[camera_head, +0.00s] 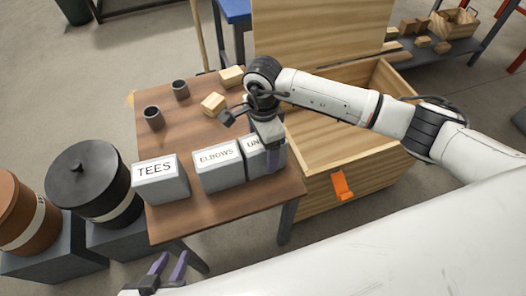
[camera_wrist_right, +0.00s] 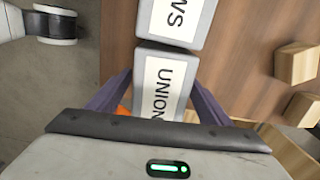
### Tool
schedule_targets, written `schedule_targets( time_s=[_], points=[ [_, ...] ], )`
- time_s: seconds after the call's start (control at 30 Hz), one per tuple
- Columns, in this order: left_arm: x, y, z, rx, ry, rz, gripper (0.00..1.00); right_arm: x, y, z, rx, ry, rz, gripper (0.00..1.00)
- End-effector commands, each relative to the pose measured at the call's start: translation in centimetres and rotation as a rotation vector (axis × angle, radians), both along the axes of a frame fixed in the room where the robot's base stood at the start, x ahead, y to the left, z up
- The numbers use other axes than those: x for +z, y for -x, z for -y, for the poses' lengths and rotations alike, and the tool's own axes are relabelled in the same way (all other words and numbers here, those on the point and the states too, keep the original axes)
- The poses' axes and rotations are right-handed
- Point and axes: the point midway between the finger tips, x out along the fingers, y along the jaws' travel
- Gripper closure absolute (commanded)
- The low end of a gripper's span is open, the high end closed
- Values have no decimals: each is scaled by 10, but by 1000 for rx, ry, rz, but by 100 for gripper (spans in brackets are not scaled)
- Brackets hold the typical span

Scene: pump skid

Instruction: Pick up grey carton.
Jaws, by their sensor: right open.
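Three grey cartons with white labels stand in a row along the near edge of the brown table: the TEES carton (camera_head: 160,182), the ELBOWS carton (camera_head: 218,168) and the UNIONS carton (camera_head: 252,160). In the right wrist view, the UNIONS carton (camera_wrist_right: 165,78) lies between the two purple fingers of my right gripper (camera_wrist_right: 162,92), which is open. In the head view, my right gripper (camera_head: 268,150) is over this carton and partly hides it. I cannot tell whether the fingers touch it. My left gripper (camera_head: 172,262) is open and empty, low in front of the table.
Two dark cups (camera_head: 153,118) and several wooden blocks (camera_head: 213,103) are on the table (camera_head: 185,135). An open wooden chest (camera_head: 325,195) with an orange latch (camera_head: 343,186) stands close at right. A black drum (camera_head: 88,182) and a brown drum (camera_head: 25,212) stand at left.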

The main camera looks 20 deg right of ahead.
Motion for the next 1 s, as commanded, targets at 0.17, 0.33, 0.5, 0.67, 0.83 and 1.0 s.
schedule_targets(
  time_s=[0.17,0.33,0.5,0.67,0.83,1.0],
  points=[
    [0,-1,0,-1,0,2,69,-7,0,0,1,-1,0,27],
    [1,-2,0,0,0,4,69,-6,0,0,1,-1,0,32],
    [1,-2,0,0,0,5,69,-6,0,0,1,-1,0,61],
    [1,-2,0,0,0,5,69,-5,-1,-1,1,-2,2,84],
    [1,-2,0,0,0,5,69,-5,-1,-1,1,-2,2,84],
    [2,-2,0,0,0,5,69,0,-1,-1,1,-2,4,84]
  ],
)
